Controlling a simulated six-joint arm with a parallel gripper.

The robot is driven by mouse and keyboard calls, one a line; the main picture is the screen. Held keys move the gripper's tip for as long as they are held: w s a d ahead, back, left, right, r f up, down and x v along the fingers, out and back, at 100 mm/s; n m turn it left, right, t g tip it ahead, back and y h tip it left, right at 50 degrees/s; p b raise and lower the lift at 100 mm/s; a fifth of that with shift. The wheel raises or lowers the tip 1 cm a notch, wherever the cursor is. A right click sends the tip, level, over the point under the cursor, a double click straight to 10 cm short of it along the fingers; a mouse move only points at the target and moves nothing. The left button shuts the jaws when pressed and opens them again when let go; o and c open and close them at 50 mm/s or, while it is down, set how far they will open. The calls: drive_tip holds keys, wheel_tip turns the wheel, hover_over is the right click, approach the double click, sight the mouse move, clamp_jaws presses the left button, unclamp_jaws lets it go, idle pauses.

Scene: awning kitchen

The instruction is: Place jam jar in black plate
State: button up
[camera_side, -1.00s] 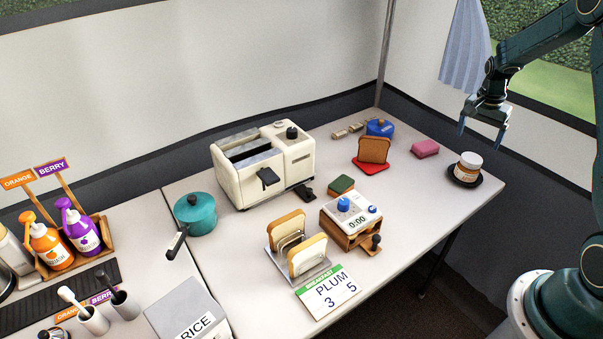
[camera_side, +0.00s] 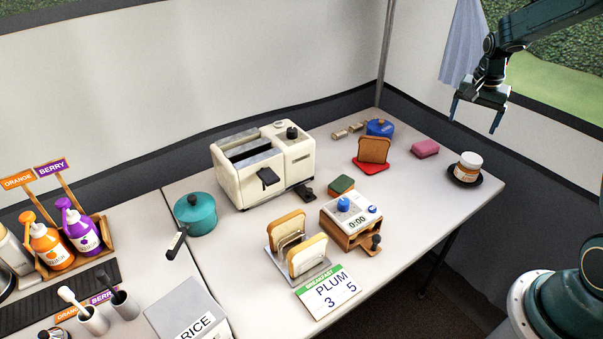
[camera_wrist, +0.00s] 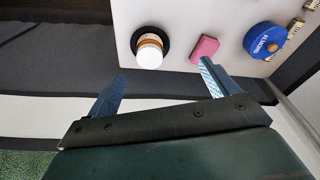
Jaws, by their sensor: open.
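The jam jar (camera_side: 470,162), with a white lid and an orange-brown band, stands upright on the black plate (camera_side: 465,180) at the right end of the table. In the wrist view the jar (camera_wrist: 149,50) sits within the dark round plate (camera_wrist: 166,41). My gripper (camera_side: 474,126) is open and empty, in the air above the table's far right end, clear of the jar. In the wrist view its two blue-grey fingers (camera_wrist: 163,80) are spread wide, with nothing between them.
A pink sponge (camera_side: 425,148) lies left of the plate. A toaster (camera_side: 240,180), timer box (camera_side: 350,215) and toast rack (camera_side: 298,262) stand further left.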

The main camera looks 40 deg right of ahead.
drive_tip(key=s+a+r+n+t, duration=0.1)
drive_tip(key=s+a+r+n, duration=0.25)
drive_tip(key=a+r, duration=0.45)
drive_tip(key=s+a+r+n+t, duration=0.2)
drive_tip(key=s+a+r+n, duration=0.3)
drive_tip(key=a, duration=0.6)
drive_tip(key=s+a+r+n+t+y, duration=0.1)
drive_tip(key=s+a+n, duration=0.4)
drive_tip(key=s+a, duration=0.5)
drive_tip(key=s+r+t, duration=0.1)
drive_tip(key=s, duration=0.1)
drive_tip(key=shift+s+a+r+y, duration=0.2)
drive_tip(key=shift+s+r+y, duration=0.05)
drive_tip(key=shift+s+y, duration=0.15)
